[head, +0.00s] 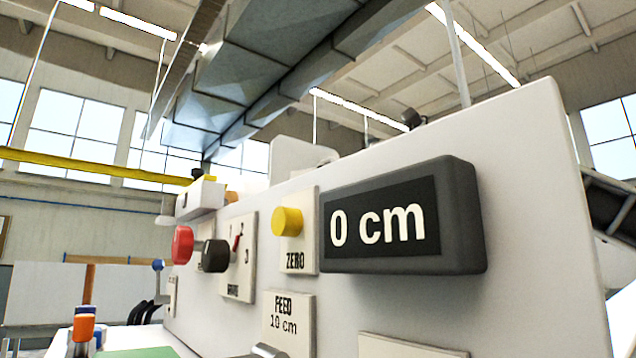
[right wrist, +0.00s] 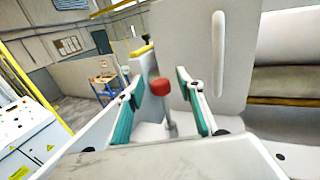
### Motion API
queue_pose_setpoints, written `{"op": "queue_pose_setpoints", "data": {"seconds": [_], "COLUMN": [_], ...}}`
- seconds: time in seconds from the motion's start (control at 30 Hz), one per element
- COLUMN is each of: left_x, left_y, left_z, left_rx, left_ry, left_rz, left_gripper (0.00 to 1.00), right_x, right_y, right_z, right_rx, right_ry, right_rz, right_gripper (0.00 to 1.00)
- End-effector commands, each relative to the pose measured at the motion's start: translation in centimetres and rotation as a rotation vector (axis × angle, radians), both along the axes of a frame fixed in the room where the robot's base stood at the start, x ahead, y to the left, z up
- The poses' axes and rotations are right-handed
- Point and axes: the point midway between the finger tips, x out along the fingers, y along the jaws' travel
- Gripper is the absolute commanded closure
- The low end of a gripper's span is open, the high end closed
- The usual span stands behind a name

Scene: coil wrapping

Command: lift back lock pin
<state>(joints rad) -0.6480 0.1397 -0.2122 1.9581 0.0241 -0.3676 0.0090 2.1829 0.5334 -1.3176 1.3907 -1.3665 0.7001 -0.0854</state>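A lock pin with a red knob (right wrist: 160,87) on a grey metal shaft stands upright in the right wrist view; I cannot tell from its looks alone whether it is the back one. My right gripper (right wrist: 158,94) has its two teal-padded fingers spread apart, one on each side of the pin. Gaps show between the fingers and the knob, so the gripper is open and not holding it. The shaft's lower end goes down behind the pale gripper body. My left gripper is in neither view, and the head view shows no clear red-knobbed pin.
A white machine panel (head: 545,200) fills the right of the head view, with a "0 cm" display (head: 400,220), yellow button (head: 287,222), red button (head: 182,245) and black knob (head: 215,256).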

Motion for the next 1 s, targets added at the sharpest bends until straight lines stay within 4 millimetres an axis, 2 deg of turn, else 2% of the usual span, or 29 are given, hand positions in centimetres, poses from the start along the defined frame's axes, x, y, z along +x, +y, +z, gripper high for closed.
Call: {"op": "queue_pose_setpoints", "data": {"seconds": [0.17,0.7,1.0], "left_x": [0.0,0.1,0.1], "left_y": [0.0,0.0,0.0], "left_z": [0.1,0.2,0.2], "left_rx": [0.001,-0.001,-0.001], "left_ry": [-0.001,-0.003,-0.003], "left_rz": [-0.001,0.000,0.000], "left_gripper": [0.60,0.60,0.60], "right_x": [-0.4,-5.4,-6.3], "right_y": [-0.7,-8.9,-10.2], "right_z": [-0.1,0.0,-0.1], "right_rx": [-0.001,0.001,0.001], "right_ry": [0.001,0.000,0.001], "right_rz": [0.000,-0.001,0.000], "right_gripper": [0.63,0.63,0.63]}}
